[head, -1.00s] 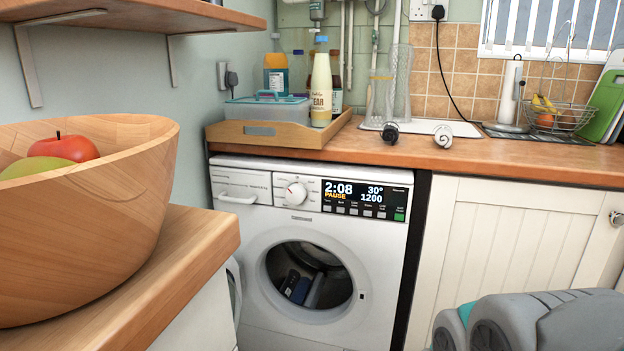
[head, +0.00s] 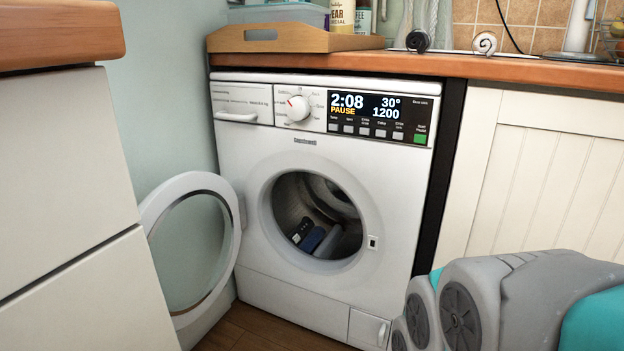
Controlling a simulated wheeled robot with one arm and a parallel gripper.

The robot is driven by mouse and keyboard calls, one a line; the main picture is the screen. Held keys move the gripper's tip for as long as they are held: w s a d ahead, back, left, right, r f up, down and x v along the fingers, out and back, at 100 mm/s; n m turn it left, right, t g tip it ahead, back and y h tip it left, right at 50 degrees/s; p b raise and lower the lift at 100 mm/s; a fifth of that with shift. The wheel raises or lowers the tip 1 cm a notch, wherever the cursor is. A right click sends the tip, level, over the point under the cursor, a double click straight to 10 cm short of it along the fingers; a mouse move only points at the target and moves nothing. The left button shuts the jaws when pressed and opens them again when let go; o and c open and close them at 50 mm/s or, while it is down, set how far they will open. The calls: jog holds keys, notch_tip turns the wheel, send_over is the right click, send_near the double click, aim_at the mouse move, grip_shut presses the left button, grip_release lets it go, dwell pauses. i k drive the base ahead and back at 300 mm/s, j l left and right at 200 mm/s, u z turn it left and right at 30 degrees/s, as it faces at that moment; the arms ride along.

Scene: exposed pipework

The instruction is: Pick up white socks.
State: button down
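A small white rolled bundle (head: 485,43), which looks like rolled white socks, sits on the wooden counter above the washing machine's right side. A similar black rolled bundle (head: 418,41) sits to its left. Inside the washing machine drum (head: 330,196) are dark and blue items (head: 312,240), whose exact shape I cannot tell. Grey and teal links of my arm fill the lower right. My gripper is not in view.
The white washing machine (head: 323,130) has its round door (head: 232,240) swung open to the left. A wooden tray (head: 290,39) with bottles and a box stands on the counter (head: 450,66). White cabinets (head: 548,165) flank the machine. A little floor (head: 245,335) shows below.

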aim_at(490, 42)
jog(key=j+z, duration=0.15)
jog(key=z, duration=0.25)
jog(key=k+j+z, duration=0.1)
jog(key=z, duration=0.25)
jog(key=k+j+z, duration=0.1)
jog(key=z, duration=0.3)
jog(key=k+j+z, duration=0.1)
jog(key=z, duration=0.3)
jog(key=i+j, duration=0.3)
